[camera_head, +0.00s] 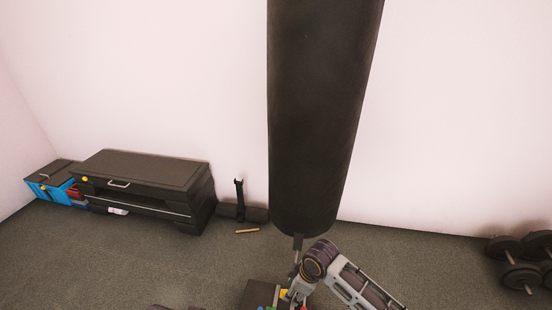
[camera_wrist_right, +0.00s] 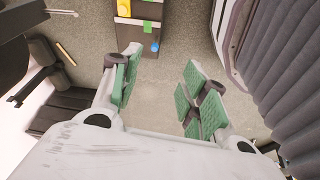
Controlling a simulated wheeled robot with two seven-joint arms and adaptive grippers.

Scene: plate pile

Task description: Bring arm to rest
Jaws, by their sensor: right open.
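My right arm (camera_head: 362,284) comes in at the bottom of the head view, right of centre, and bends at a dark, round joint. My right gripper (camera_wrist_right: 163,84) shows large in the right wrist view. Its two fingers with green pads stand well apart, and nothing is between them. It is held above the grey floor.
A large black punching bag (camera_head: 315,120) hangs close above my right arm in the head view. A black chest (camera_head: 150,172) and a blue box (camera_head: 45,190) stand at the left by the wall. Dumbbells (camera_head: 522,277) lie at the right. Grey floor lies between.

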